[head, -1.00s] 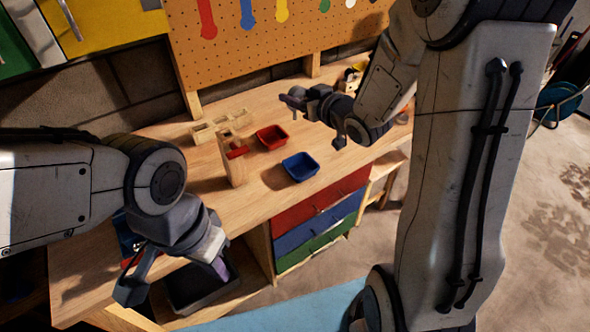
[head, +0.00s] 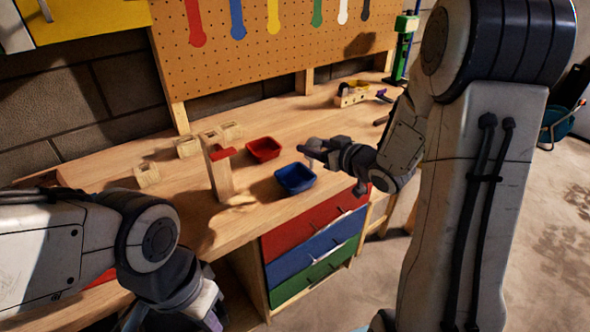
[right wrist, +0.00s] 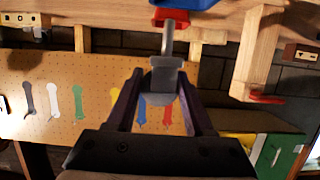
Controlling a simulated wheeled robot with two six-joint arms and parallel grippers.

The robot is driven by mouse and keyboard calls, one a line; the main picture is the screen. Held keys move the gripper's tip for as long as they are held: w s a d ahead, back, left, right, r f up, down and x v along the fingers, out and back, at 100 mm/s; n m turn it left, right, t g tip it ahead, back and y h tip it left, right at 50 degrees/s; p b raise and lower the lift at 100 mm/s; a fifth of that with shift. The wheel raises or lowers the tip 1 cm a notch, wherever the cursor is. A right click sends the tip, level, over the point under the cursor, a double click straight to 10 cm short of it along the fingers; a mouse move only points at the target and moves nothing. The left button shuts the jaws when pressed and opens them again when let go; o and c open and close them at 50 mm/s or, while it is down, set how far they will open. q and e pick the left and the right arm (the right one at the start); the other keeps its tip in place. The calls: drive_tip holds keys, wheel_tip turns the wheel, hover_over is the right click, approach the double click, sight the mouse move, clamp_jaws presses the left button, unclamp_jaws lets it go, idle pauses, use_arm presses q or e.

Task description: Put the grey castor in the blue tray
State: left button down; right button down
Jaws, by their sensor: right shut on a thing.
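The blue tray (head: 295,179) stands on the wooden workbench near its front edge and looks empty. My right gripper (head: 312,150) is shut on the grey castor (head: 314,143) and holds it just behind and right of the tray, seemingly above the bench. In the right wrist view the castor (right wrist: 164,80) sits between the two fingers, its stem pointing up in the picture. A bit of the blue tray (right wrist: 185,3) shows at the top edge there. My left gripper (head: 212,318) is at the bottom of the head view, its fingertips cut off.
A red tray (head: 263,149) stands behind the blue one. A wooden post with a red top (head: 220,172) rises left of the blue tray. Several small wooden blocks lie farther left. A pegboard (head: 270,50) with coloured tool shapes backs the bench. Drawers (head: 315,240) are below.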

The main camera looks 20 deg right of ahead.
drive_tip(key=w+a+f, duration=0.1)
drive_tip(key=f, duration=0.1)
drive_tip(key=w+a+f, duration=0.1)
drive_tip(key=f, duration=0.1)
drive_tip(key=w+a+f, duration=0.1)
drive_tip(key=f, duration=0.2)
drive_tip(key=shift+w+a, duration=0.3)
drive_tip(key=shift+w, duration=0.05)
drive_tip(key=shift+f+b, duration=0.3)
drive_tip(key=shift+b, duration=0.05)
drive_tip(key=shift+c, duration=1.4)
unclamp_jaws()
drive_tip(key=shift+r, duration=0.1)
